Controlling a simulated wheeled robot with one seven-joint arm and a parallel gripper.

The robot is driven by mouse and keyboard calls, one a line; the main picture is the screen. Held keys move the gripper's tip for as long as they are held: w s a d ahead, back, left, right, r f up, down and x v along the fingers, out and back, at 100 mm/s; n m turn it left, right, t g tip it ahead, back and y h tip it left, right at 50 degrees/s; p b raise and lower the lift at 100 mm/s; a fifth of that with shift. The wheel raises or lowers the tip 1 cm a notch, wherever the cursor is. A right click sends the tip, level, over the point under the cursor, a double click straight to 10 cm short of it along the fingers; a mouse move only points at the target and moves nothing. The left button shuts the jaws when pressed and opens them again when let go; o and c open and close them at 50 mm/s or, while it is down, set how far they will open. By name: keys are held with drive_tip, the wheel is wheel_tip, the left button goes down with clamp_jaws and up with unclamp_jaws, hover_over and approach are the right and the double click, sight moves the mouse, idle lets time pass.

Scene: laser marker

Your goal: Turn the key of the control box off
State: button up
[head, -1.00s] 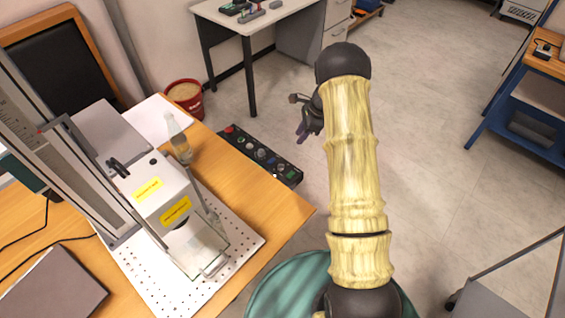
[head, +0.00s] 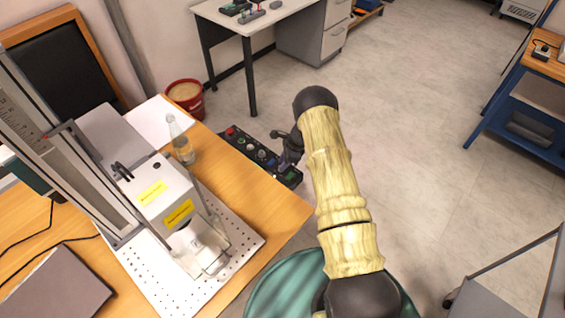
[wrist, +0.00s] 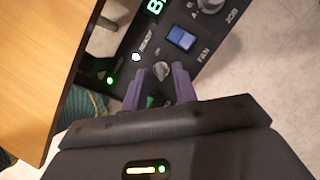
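The control box (head: 270,165) is a long black panel with coloured buttons and knobs at the table's right edge in the head view. My gripper (wrist: 160,72) is over its near end. In the wrist view the two purple fingers are apart, at the face of the black panel (wrist: 213,52). A small pale metallic key switch or knob (wrist: 161,69) shows between the fingertips; I cannot tell whether they touch it. A green part shows lower between the fingers, partly hidden. The key's exact angle is unclear.
A blue FAN switch (wrist: 181,38), a grey selector knob (wrist: 209,5) and a lit white READY lamp (wrist: 136,57) are close by on the panel. The wooden table (head: 262,208) with the white laser machine (head: 165,195) lies left. A bottle (head: 181,145) stands on it.

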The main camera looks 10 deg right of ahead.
drive_tip(key=shift+a+f, duration=0.2)
drive_tip(key=shift+f, duration=0.25)
drive_tip(key=shift+c, duration=0.5)
clamp_jaws()
